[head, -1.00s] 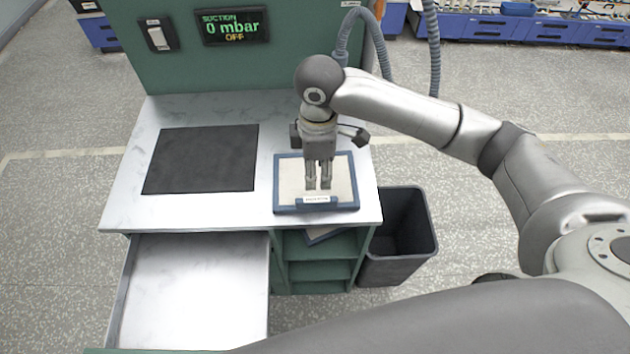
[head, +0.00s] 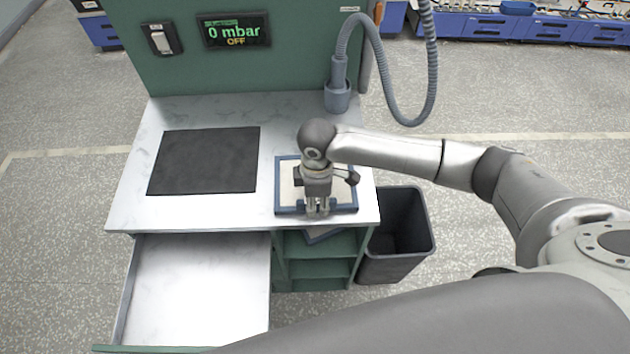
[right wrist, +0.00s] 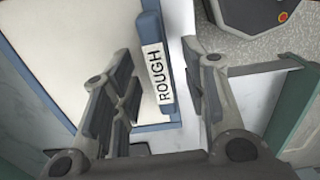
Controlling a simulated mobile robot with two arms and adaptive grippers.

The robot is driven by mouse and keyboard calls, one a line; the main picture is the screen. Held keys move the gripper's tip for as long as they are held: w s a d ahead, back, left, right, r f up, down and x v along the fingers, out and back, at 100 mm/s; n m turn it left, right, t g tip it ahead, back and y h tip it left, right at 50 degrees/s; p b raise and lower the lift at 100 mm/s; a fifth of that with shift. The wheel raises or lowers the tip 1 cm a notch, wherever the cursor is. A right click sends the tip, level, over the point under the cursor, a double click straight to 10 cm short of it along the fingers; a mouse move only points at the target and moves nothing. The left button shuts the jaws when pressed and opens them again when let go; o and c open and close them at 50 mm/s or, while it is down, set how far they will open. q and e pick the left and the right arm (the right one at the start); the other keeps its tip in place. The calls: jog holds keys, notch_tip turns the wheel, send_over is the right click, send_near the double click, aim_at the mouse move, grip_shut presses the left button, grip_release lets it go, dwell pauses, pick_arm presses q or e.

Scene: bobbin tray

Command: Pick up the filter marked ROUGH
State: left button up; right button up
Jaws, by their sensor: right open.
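The filter marked ROUGH (head: 284,181) is a flat, pale panel with a blue frame. It lies on the right part of the white bench top. Its label reads ROUGH on the raised blue tab at its front edge, clear in the right wrist view (right wrist: 159,80). My right gripper (head: 317,211) points down over that front edge. In the right wrist view my right gripper (right wrist: 168,95) is open, with one finger on each side of the labelled tab. I cannot tell whether either finger touches it. My left gripper is not in view.
A dark mat (head: 205,161) lies left of the filter. An open drawer (head: 195,290) juts out below the bench's front left. A dark bin (head: 402,235) stands right of the bench. A grey hose (head: 405,122) hangs behind; the panel display (head: 234,31) reads 0 mbar, OFF.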

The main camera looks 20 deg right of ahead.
grip_shut()
jog(key=shift+r, duration=0.1)
dwell(0.4)
